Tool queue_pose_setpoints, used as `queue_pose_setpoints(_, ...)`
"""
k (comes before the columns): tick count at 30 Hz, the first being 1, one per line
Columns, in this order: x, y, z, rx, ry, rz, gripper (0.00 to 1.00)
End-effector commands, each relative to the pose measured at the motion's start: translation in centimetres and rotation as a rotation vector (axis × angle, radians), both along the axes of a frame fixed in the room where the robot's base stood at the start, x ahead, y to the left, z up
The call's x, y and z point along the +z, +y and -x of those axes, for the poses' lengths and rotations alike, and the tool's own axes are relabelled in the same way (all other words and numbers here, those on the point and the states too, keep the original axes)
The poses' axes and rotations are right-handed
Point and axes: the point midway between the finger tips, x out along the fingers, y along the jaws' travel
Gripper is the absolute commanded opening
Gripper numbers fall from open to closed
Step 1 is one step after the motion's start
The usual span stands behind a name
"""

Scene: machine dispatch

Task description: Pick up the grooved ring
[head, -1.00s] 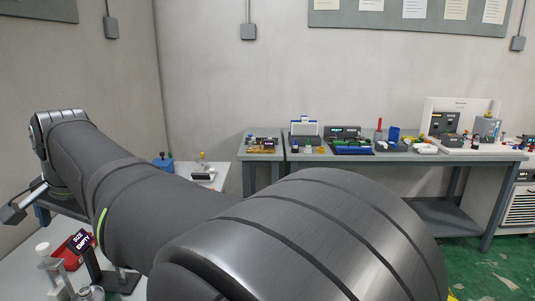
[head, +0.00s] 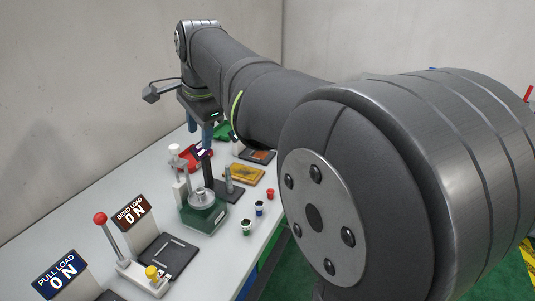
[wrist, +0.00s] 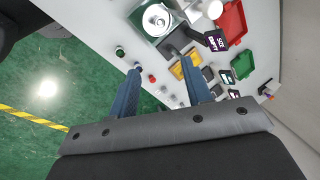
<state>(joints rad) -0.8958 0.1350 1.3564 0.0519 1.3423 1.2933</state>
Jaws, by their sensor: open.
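I cannot pick out the grooved ring for certain in either view. A round silver metal part (head: 202,195) sits on top of a green-based machine (head: 203,216) in the head view; the same silver part (wrist: 157,19) shows at the top of the wrist view. I cannot tell whether it has grooves. My gripper (wrist: 160,68) is open, with its two blue fingers spread apart and no object visible between them. In the head view its blue fingers (head: 200,132) point down near the bench's far end, beyond the green-based machine.
The white bench (head: 130,190) holds red (head: 195,157) and green trays (wrist: 243,65), a yellow tray (head: 244,174), and small capped pots (head: 259,208). A bending stand with a red-knobbed lever (head: 100,218) is nearer. Green floor lies beyond the bench edge.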

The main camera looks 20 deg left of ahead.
Motion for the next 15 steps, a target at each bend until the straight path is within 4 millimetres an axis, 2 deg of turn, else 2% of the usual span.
queue_pose_setpoints(6, -1.0, 2.5, -1.6, -0.414, 0.148, 0.036, 0.45)
queue_pose_setpoints(15, -2.6, 5.3, -3.3, -0.989, 0.278, 0.098, 0.45)
